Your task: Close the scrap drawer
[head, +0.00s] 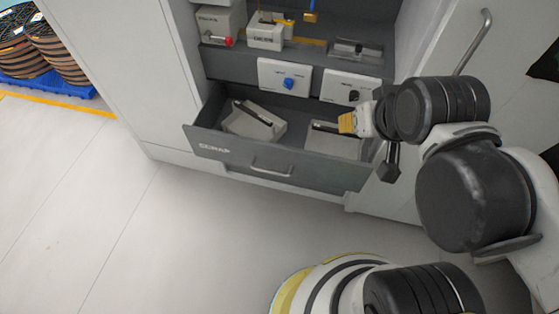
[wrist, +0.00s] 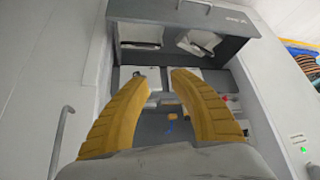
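The scrap drawer (head: 230,160) is pulled out of the bottom of the grey cabinet. Its dark front reads "SCRAP" and carries a light bar handle (head: 271,169). Two pale bins with dark pieces in them lie inside, a left bin (head: 245,127) and a right bin (head: 330,144). In the wrist view the drawer (wrist: 215,20) is at the top, seen upside down. My gripper (head: 346,123) shows over the drawer's right part in the head view, with its yellow fingers pointing left. In the wrist view my gripper (wrist: 162,74) is open, with nothing between the fingertips.
Above the drawer are panels with a blue knob (head: 290,83) and a black knob (head: 352,96), and a shelf with small boxes (head: 266,36). A cabinet door (head: 445,40) with a long handle stands at right. Spools (head: 45,45) sit far left. The floor before the drawer is clear.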

